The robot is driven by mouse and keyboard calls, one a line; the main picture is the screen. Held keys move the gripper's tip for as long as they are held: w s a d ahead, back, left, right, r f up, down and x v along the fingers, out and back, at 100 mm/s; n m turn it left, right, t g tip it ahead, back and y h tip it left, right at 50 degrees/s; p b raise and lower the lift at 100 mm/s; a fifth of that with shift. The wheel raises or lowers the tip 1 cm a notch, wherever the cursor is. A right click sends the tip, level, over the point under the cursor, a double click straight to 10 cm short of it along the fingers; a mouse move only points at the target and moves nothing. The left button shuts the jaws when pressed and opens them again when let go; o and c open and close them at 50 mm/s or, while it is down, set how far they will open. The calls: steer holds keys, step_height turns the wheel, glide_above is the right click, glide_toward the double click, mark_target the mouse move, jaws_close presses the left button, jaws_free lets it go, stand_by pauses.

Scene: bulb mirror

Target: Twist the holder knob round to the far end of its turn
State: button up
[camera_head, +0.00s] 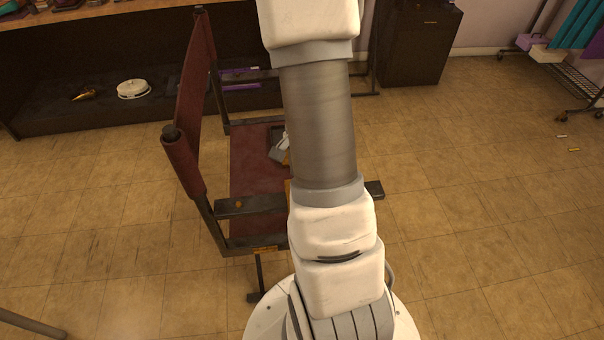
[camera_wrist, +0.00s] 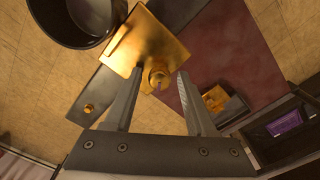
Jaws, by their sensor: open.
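The holder knob (camera_wrist: 157,77), a small round brass knob, stands out from a square brass plate (camera_wrist: 150,38) in the wrist view. My gripper (camera_wrist: 160,80) is open, its fingers on either side of the knob. I see gaps at both sides; whether either finger touches it is unclear. The plate is beside a dark round cup-like part (camera_wrist: 82,32). In the head view my arm hides the holder, the knob and the gripper.
A folding chair with a red seat (camera_head: 250,168) and dark armrests (camera_head: 250,205) stands beside my arm. A small brass knob (camera_wrist: 87,109) sits on an armrest. A grey-and-brass object (camera_wrist: 216,99) lies on the seat. Floor (camera_head: 480,210) at right is mostly clear.

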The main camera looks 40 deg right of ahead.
steer(key=shift+m+p, duration=1.1)
steer(key=shift+m, duration=1.7)
steer(key=shift+c, duration=0.3)
jaws_close()
steer(key=shift+f+n+b, duration=0.1)
steer(key=shift+n+b, duration=1)
steer(key=shift+n, duration=1.3)
steer(key=shift+n+b, duration=0.85)
steer(key=shift+n, duration=1.45)
steer(key=shift+o, duration=0.3)
jaws_free()
